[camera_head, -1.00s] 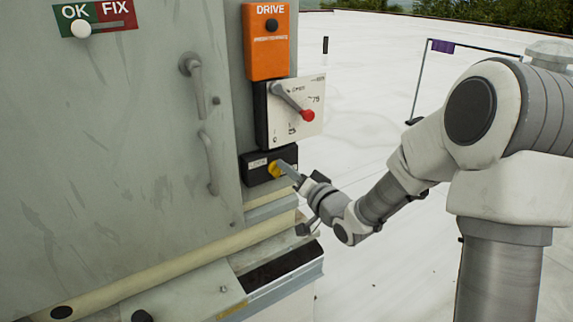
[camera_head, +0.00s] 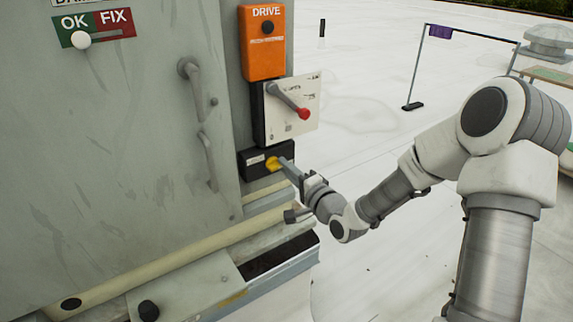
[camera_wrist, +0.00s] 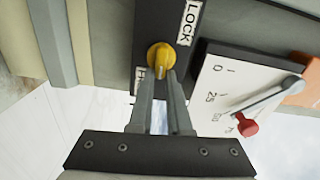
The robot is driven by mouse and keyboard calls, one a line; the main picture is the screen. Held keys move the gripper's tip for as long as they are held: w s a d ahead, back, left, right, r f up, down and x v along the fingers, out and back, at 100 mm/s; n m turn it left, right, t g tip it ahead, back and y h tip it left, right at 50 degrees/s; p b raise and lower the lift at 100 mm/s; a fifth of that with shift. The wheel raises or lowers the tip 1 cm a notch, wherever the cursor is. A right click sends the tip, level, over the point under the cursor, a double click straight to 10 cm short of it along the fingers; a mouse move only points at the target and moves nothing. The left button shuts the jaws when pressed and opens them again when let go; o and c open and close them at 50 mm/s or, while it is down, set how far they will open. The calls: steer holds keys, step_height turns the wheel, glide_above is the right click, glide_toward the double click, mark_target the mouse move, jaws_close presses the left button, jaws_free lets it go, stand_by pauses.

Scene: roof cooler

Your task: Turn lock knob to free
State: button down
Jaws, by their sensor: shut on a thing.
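The lock knob is a yellow knob on a black plate. In the head view the knob (camera_head: 272,164) sits on the plate (camera_head: 253,167) below the lever panel. The wrist view shows the knob (camera_wrist: 160,57) near the top middle, with "LOCK" on the black plate (camera_wrist: 168,15) at its upper right; the label on its other side is mostly hidden by a finger. My gripper (camera_wrist: 162,75) has both fingertips on the knob, one on each side, and is shut on it. It also shows in the head view (camera_head: 283,165), reaching in from the right.
A white panel (camera_head: 305,95) with a red-tipped lever (camera_head: 288,97) is just above the plate. An orange DRIVE box (camera_head: 263,58) is above that. Two grey handles (camera_head: 194,85) are on the cabinet door to the left. A ledge (camera_head: 270,258) juts out below. Open white roof lies to the right.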

steer(key=shift+f+m, duration=0.1)
steer(key=shift+m, duration=0.2)
steer(key=c, duration=0.9)
jaws_free()
steer(key=shift+o, duration=0.2)
steer(key=p+v, duration=0.9)
steer(key=v, duration=0.8)
steer(key=shift+d, duration=0.2)
steer(key=shift+s, duration=0.2)
